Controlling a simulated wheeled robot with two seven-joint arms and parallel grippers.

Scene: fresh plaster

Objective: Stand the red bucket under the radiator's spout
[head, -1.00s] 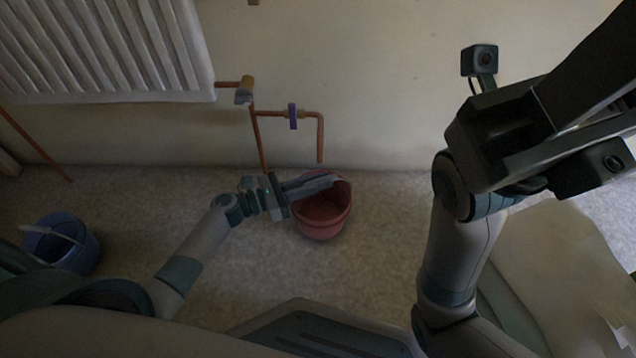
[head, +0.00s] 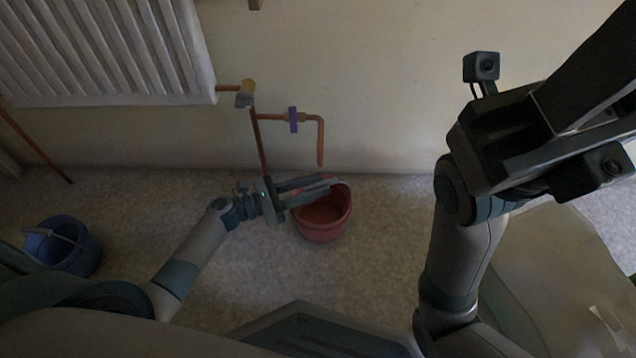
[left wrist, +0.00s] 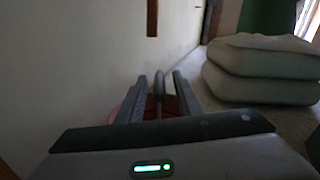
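The red bucket (head: 325,224) stands upright on the floor near the wall. The spout (head: 320,150) is the down-turned end of a copper pipe with a purple valve handle (head: 293,119), beside the radiator (head: 110,50). In the head view the spout ends just above the bucket's far rim; the exact depth is hard to tell. My left gripper (head: 328,186) is open over the bucket's rim, fingers apart. In the left wrist view a grey bar (left wrist: 158,84), likely the bucket's handle, shows between the fingers, with gaps either side. My right gripper (head: 590,90) is raised at the right, its fingertips unclear.
A blue bucket (head: 64,248) with things in it stands at the left. Stacked pale sacks (left wrist: 262,72) lie beyond my left gripper in the wrist view. A thin copper pipe (head: 40,150) runs down at far left. The floor between the buckets and the wall is clear.

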